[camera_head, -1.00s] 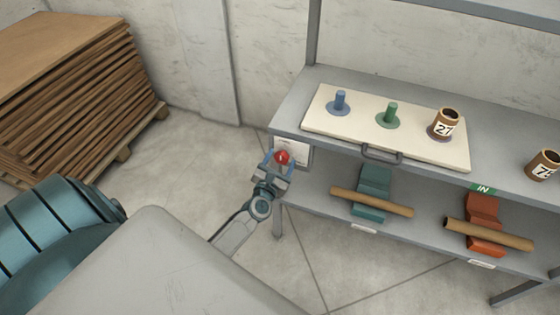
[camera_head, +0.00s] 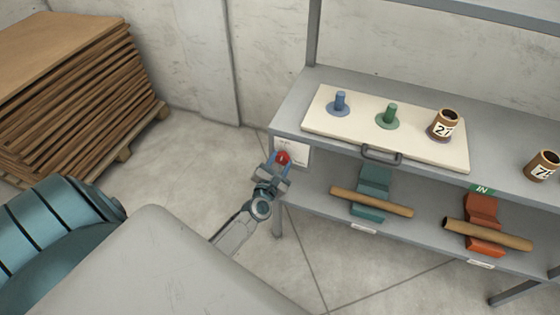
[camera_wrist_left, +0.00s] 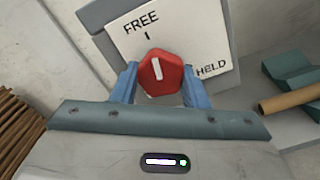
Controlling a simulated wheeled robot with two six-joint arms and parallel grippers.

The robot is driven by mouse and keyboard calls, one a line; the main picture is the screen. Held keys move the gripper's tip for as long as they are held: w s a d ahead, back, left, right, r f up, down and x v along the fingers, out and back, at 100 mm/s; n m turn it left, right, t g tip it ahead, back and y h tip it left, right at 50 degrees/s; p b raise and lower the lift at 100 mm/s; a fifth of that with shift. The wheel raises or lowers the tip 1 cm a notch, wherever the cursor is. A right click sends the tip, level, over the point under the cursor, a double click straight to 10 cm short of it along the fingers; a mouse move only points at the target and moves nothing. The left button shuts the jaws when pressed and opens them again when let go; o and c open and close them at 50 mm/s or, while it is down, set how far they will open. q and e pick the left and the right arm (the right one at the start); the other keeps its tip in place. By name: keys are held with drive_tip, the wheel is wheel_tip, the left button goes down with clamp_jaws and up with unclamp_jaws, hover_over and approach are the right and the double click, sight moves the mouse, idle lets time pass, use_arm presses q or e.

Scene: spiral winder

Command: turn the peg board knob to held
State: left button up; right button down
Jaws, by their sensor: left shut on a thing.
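The red knob (camera_wrist_left: 155,75) sits on a white label plate (camera_wrist_left: 178,37) with FREE printed at the top and HELD at the right. Its white line points up, close to the FREE mark. In the head view the knob (camera_head: 282,157) is at the left front end of the shelf. My left gripper (camera_head: 277,164) is shut on the knob; its blue fingers flank it on both sides in the wrist view (camera_wrist_left: 161,86). The cream peg board (camera_head: 330,125) carries a blue peg (camera_head: 340,101), a green peg (camera_head: 390,113) and a brown tube (camera_head: 445,122). My right gripper is out of view.
The grey shelf (camera_head: 290,112) has a handle (camera_head: 382,155) at the board's front. Another brown tube (camera_head: 545,164) stands to the right. Teal (camera_head: 375,181) and orange (camera_head: 483,211) holders below bear cardboard tubes. Stacked brown sheets (camera_head: 65,95) lie at the left.

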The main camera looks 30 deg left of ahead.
use_arm(q)
drive_tip(key=m+p, duration=0.1)
drive_tip(key=m, duration=0.2)
drive_tip(key=shift+m, duration=0.8)
drive_tip(key=m+p, duration=0.2)
drive_tip(key=m, duration=0.3)
drive_tip(key=shift+r, duration=0.15)
drive_tip(key=m+p, duration=0.2)
drive_tip(key=m, duration=0.2)
drive_tip(key=shift+m+p, duration=0.55)
drive_tip(key=shift+m, duration=0.35)
drive_tip(key=m+p, duration=0.1)
drive_tip(key=m, duration=0.1)
drive_tip(key=shift+m, duration=0.3)
drive_tip(key=shift+m+p, duration=0.9)
drive_tip(key=shift+m, duration=0.8)
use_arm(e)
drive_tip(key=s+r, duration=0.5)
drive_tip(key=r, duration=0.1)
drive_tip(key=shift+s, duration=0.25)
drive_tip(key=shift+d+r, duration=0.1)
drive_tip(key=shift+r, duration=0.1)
use_arm(q)
drive_tip(key=shift+m, duration=0.3)
